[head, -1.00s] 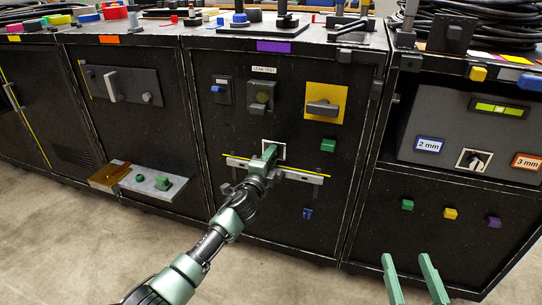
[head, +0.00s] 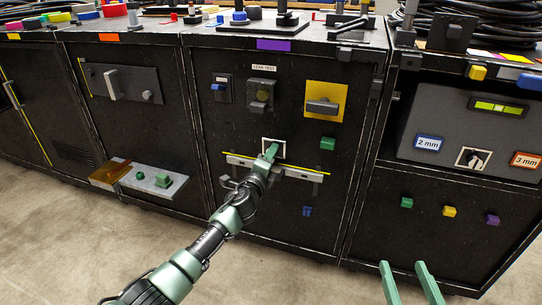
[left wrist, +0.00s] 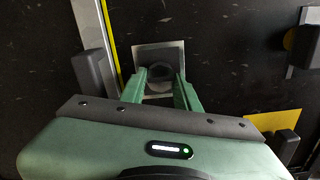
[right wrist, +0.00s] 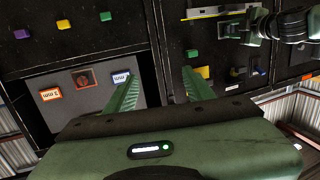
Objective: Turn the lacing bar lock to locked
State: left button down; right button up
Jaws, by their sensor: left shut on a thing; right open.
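The lacing bar lock is a dark knob (left wrist: 161,73) on a pale square plate (head: 281,146). It sits on the black cabinet front just above a silver lacing bar (head: 310,176). My left gripper (head: 271,151) is at the plate. In the left wrist view its green fingers (left wrist: 160,88) are shut on the knob, one on each side. The fingers hide most of the knob in the head view, so its exact angle cannot be told. My right gripper (head: 403,266) is open and empty, low in front of the right cabinet, and also shows in the right wrist view (right wrist: 157,78).
Above the lock are a leak test knob (head: 261,94) and a grey handle on a yellow plate (head: 335,97). A green block (head: 328,144) sits to the right. A low shelf (head: 145,179) juts out at left. The floor in front is clear.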

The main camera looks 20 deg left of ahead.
pick_arm(q)
jog(key=shift+f, duration=0.1)
jog(key=c, duration=1)
grip_release()
jog(key=shift+c, duration=0.2)
jog(key=s+p, duration=0.2)
jog(key=s, duration=0.6)
pick_arm(e)
jog(key=s+d+f+g+h, duration=0.2)
jog(key=s+f+g, duration=0.3)
jog(key=f, duration=0.5)
jog(key=shift+s+d+g, duration=0.3)
jog(key=shift+d+g, duration=0.15)
jog(key=shift+g, duration=0.25)
